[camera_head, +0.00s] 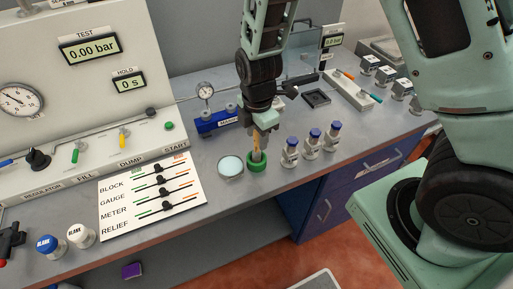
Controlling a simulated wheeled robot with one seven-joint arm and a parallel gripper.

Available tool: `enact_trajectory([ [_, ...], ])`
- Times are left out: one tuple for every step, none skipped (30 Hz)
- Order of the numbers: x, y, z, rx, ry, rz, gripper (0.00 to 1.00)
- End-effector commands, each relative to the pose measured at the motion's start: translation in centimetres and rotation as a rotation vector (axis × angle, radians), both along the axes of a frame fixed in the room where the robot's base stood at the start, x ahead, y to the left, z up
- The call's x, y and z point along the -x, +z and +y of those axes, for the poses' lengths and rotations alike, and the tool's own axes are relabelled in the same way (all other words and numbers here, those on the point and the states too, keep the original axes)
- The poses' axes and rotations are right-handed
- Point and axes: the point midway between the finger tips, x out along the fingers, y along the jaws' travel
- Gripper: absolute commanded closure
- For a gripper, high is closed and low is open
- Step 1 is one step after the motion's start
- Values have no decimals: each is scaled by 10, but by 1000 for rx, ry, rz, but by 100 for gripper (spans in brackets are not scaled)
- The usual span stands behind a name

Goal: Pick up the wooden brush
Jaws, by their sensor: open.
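The wooden brush (257,154) is a small tan upright shape standing in a green round holder (257,164) on the grey bench. Its upper part is partly hidden by my gripper. My gripper (264,133) points down directly over the holder, with its fingers open at the upper part of the brush. I cannot tell whether the fingers touch the brush.
A round dish (231,166) with pale blue contents sits just left of the holder. A blue block (215,123) with a gauge is behind. The bench's front edge is close by.

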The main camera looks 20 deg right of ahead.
Motion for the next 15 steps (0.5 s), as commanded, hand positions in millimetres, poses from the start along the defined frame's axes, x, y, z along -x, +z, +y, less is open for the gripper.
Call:
enact_trajectory([
  [1, -5, -1, 2, -1, 5, 58],
  [1, -9, -1, 1, 0, 4, 58],
  [0, -13, 0, 0, -1, 3, 58],
  [0, -16, 0, -1, -1, 3, 58],
  [0, -18, 0, -1, 1, 2, 58],
  [0, -20, 0, 0, 1, 1, 58],
  [0, -22, 0, 0, 0, 1, 58],
  [0, -22, 0, 0, 0, 0, 58],
  [0, -23, 0, -1, -1, 0, 58],
  [0, -23, 0, -1, -1, 0, 58],
  [0, -23, 0, -1, -1, -1, 58],
  [0, -23, 0, -1, -1, -1, 58],
  [0, -23, 0, -1, 0, -1, 58],
  [0, -23, 0, -1, 0, -1, 58],
  [0, -23, 0, -1, 0, -1, 63],
])
